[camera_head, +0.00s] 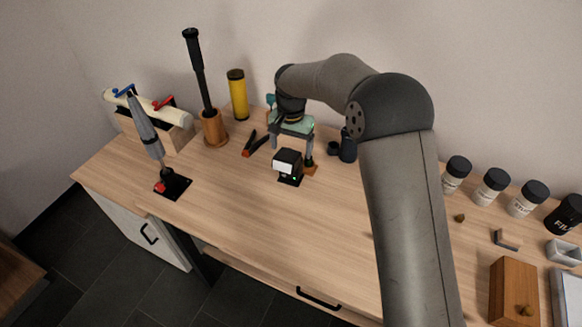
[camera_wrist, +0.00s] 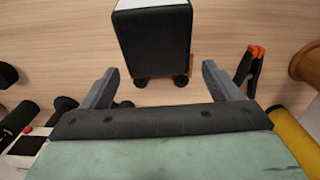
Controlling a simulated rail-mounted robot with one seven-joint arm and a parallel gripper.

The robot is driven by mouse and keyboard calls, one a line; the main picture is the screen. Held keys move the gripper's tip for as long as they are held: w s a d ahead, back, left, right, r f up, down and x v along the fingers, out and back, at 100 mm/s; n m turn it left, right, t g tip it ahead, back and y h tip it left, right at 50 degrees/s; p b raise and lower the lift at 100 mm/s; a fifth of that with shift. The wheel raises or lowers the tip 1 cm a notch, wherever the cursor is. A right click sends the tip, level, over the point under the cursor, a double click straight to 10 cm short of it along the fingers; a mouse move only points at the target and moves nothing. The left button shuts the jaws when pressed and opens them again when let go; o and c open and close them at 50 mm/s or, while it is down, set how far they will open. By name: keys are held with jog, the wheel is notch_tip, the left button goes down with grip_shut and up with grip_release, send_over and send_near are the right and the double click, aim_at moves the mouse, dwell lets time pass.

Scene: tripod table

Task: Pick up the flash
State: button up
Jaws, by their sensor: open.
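The flash (camera_head: 288,163) is a small black block with a white front panel, upright on a black base plate on the wooden table. In the wrist view the flash (camera_wrist: 153,45) shows as a dark box with a pale face at the top edge. My gripper (camera_head: 292,141) is behind and close to the flash, pointing down. In the wrist view my gripper (camera_wrist: 159,82) has its two fingers spread wide, one to each side of the flash's near end, with nothing held. Whether a finger touches the flash cannot be told.
A red-and-black clamp (camera_head: 255,144), a yellow canister (camera_head: 238,95) and a wooden holder (camera_head: 214,130) stand left of my gripper. A dark cylinder (camera_head: 348,147) is close on its right. A tripod-like stand (camera_head: 150,140) is further left. The table's front middle is clear.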

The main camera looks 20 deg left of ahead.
jog(key=p, duration=0.1)
send_over(295, 180)
jog(key=w+a, duration=0.2)
jog(key=shift+w+f, duration=0.2)
jog(key=shift+f, duration=2.4)
jog(key=c, duration=1.3)
